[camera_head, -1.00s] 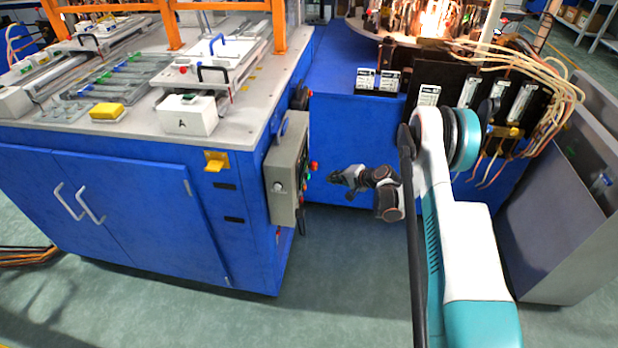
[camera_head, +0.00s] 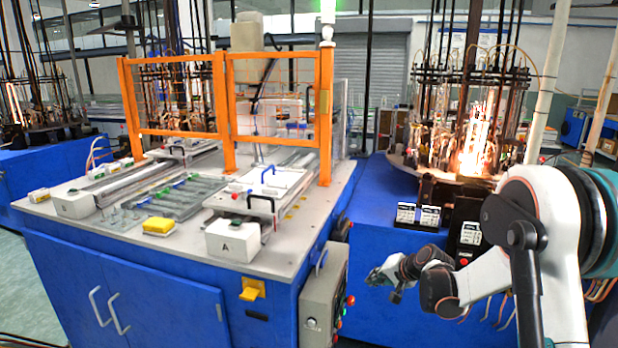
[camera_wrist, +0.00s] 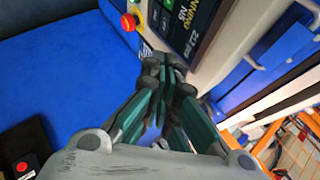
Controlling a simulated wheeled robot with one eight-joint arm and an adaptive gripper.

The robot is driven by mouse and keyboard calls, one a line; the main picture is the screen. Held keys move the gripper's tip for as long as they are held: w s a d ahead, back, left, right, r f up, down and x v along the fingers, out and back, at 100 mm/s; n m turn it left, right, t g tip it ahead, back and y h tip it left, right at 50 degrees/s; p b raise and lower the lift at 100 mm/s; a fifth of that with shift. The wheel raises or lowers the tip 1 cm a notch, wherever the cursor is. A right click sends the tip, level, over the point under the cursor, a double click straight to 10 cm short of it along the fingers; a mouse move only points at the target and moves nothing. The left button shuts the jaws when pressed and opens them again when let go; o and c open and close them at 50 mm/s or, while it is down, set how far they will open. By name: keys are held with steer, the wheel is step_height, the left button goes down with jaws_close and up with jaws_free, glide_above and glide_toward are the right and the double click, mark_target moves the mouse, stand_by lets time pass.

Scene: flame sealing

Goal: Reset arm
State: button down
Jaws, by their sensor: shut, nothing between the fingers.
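My gripper (camera_head: 378,278) is at the end of my arm, in the right half of the head view. It is apart from the control box (camera_head: 322,298) on the end of the blue cabinet, a little to its right. In the wrist view my gripper (camera_wrist: 166,68) has its dark green fingers shut, with nothing between them. The fingers point toward a control panel (camera_wrist: 205,30) with a screen and a red button (camera_wrist: 129,21). I see no contact between the fingertips and the panel.
A workbench (camera_head: 290,262) with an orange guard frame (camera_head: 228,110) stands at left. A carousel with burning flames (camera_head: 476,140) stands at back right above a blue base (camera_head: 383,220). Small gauges (camera_head: 418,214) sit on its edge.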

steer(key=s+a+r+n+h, duration=0.2)
steer(key=s+r+n+h, duration=0.1)
steer(key=s+r, duration=1.55)
steer(key=s+d+f+n+h, duration=0.1)
steer(key=s+f+n+h, duration=0.1)
steer(key=s, duration=2.2)
steer(key=shift+d+n+g, duration=0.4)
steer(key=shift+n, duration=0.4)
